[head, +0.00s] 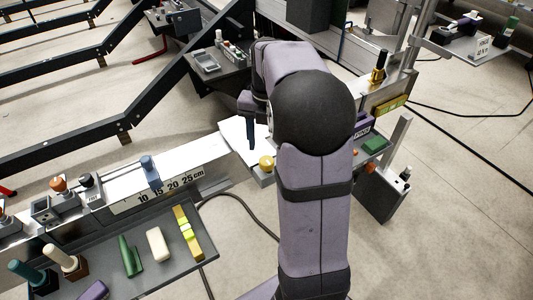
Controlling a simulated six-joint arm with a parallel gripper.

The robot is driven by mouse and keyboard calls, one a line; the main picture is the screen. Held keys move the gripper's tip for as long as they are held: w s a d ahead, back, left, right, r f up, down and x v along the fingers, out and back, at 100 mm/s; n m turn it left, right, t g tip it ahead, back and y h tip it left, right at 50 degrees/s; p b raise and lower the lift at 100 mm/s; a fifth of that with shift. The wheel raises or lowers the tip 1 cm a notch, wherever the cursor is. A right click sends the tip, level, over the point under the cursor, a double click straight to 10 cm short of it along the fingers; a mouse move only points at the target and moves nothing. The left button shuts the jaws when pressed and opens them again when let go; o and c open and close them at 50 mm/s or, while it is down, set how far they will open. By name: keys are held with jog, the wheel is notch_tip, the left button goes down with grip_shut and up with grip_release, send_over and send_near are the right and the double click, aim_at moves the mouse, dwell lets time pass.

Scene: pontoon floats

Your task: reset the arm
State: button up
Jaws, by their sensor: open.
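My gripper (250,136) hangs fingers-down in the head view, left of my dark round arm joint. One dark finger shows clearly; the rest is partly hidden by my own arm. No object shows in the jaws. The fingers are over a white surface (235,130) in the middle of the bench. A yellow round knob (266,163) sits just below and right of the fingers, apart from them in the picture.
A tray (105,262) at lower left holds a green piece (131,257), a white block (157,244) and a yellow piece (187,233). A ruler strip (160,190) with a blue clamp (151,171) runs behind it. Another tray (225,70) stands behind my gripper.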

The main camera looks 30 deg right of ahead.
jog(key=shift+r, duration=0.75)
jog(key=shift+s+a+f+m, duration=0.15)
jog(key=shift+a+f+m, duration=0.05)
jog(key=shift+a+m, duration=0.2)
jog(key=s+a+f+m, duration=0.6)
jog(key=s+a+m, duration=0.2)
jog(key=m, duration=0.5)
jog(key=s+a+f+m, duration=0.6)
jog(key=s+a+m, duration=0.15)
jog(key=m, duration=0.55)
notch_tip(320, 180, down, 32)
jog(key=b, duration=3.3)
jog(key=shift+s+d, duration=0.25)
